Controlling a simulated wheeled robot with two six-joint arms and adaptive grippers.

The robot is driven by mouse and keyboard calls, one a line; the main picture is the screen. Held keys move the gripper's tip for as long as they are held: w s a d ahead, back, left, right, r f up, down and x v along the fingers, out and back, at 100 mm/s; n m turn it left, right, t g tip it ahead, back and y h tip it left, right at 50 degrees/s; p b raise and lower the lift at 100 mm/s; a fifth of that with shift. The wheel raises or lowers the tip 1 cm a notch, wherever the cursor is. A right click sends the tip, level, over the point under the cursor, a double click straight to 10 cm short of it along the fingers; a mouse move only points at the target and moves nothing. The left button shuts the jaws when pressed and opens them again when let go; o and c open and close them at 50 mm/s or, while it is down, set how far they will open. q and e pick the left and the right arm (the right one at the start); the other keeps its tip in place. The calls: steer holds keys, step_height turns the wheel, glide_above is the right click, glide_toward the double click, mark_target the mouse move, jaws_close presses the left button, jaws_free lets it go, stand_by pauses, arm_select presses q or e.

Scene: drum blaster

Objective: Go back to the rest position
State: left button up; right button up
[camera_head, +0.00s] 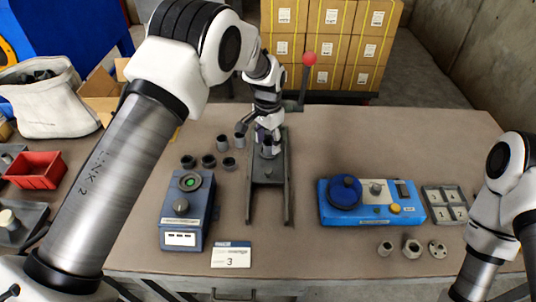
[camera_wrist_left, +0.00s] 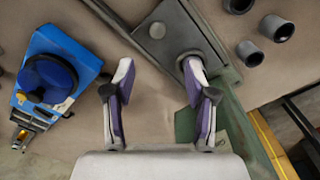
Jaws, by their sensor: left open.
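My left gripper (camera_head: 259,137) is over the grey press fixture (camera_head: 268,172) in the middle of the table. In the left wrist view the two fingers of my left gripper (camera_wrist_left: 160,78) are spread apart with nothing between them. One fingertip is close to a round collar on the fixture (camera_wrist_left: 160,30); I cannot tell whether they touch. My right arm (camera_head: 494,205) stands at the right edge of the head view, its gripper out of frame.
A red-knobbed lever (camera_head: 310,59) rises behind the fixture. Several dark cups (camera_head: 222,143) stand left of it. A blue-grey device (camera_head: 186,212) is at front left, a blue device (camera_head: 345,213) at right. Metal parts (camera_head: 411,248) lie near the front edge. Boxes (camera_head: 330,45) stand behind.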

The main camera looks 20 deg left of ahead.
arm_select(q)
steer(key=shift+r, duration=0.35)
